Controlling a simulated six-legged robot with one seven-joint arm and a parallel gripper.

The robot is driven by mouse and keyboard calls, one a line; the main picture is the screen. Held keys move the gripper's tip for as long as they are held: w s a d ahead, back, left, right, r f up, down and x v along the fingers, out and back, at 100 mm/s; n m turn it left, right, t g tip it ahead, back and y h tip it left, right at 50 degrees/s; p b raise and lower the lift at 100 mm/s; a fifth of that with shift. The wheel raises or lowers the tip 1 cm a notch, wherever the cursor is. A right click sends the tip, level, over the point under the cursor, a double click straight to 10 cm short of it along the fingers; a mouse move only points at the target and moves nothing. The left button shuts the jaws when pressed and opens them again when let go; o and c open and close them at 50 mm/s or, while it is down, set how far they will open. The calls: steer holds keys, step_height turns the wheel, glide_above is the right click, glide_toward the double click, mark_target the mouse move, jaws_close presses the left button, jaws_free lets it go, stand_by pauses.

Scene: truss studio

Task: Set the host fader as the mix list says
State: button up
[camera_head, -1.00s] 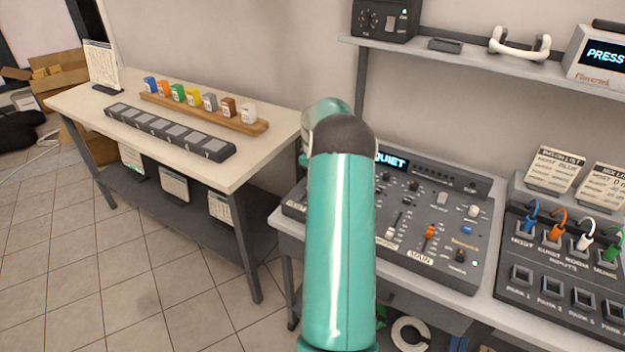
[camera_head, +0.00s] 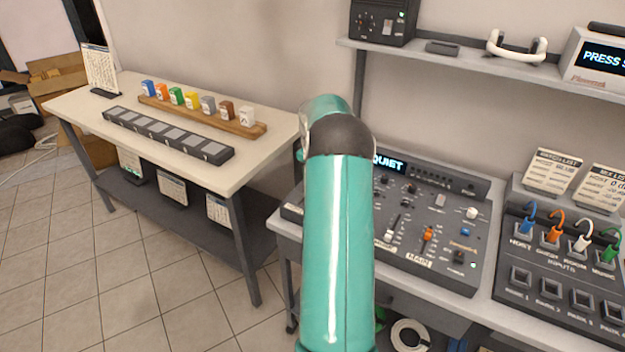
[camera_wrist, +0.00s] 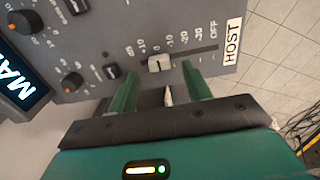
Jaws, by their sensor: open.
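In the wrist view, the host fader's pale cap (camera_wrist: 160,64) sits on its slot beside the printed scale, near the 0 and -10 marks. The HOST label (camera_wrist: 232,40) is past the OFF end. My gripper (camera_wrist: 161,72) is open, with one green finger on each side of the cap along the slot. Gaps show on both sides; whether the tips reach cap height I cannot tell. In the head view my arm hides the gripper and part of the mixer (camera_head: 440,240). The mix list card (camera_head: 604,188) stands at the right edge; its host line seems to read 0 dB.
Knobs (camera_wrist: 72,82) and a lit display (camera_wrist: 15,85) lie left of the fader. In the head view, an orange-capped fader (camera_head: 427,236) is on the mixer, and a patch box (camera_head: 510,283) with coloured plugs stands to its right. A shelf (camera_head: 470,65) hangs above.

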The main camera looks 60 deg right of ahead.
step_height(320, 180, up, 11)
stand_by(0.3)
steer(key=shift+a, duration=0.1)
stand_by(0.4)
steer(key=w+a+r+t+h, duration=0.1)
steer(key=a+r, duration=0.3)
steer(key=a, duration=0.6)
steer(key=w+a+r, duration=0.1)
steer(key=a+r, duration=0.3)
steer(key=a, duration=0.7)
steer(key=w+a+r+t+h, duration=0.1)
steer(key=a+r, duration=0.4)
steer(key=a, duration=0.5)
steer(key=s+a+f+t+y, duration=0.1)
steer(key=s+a+f, duration=0.1)
steer(key=s+a, duration=0.6)
steer(key=s+a+f+m+t+y, duration=0.1)
steer(key=s+a+f+t, duration=0.1)
steer(key=s+a, duration=0.7)
steer(key=a+f, duration=0.1)
steer(key=a, duration=0.4)
steer(key=shift+s+t, duration=0.15)
steer(key=shift+t, duration=0.15)
steer(key=shift+f, duration=0.1)
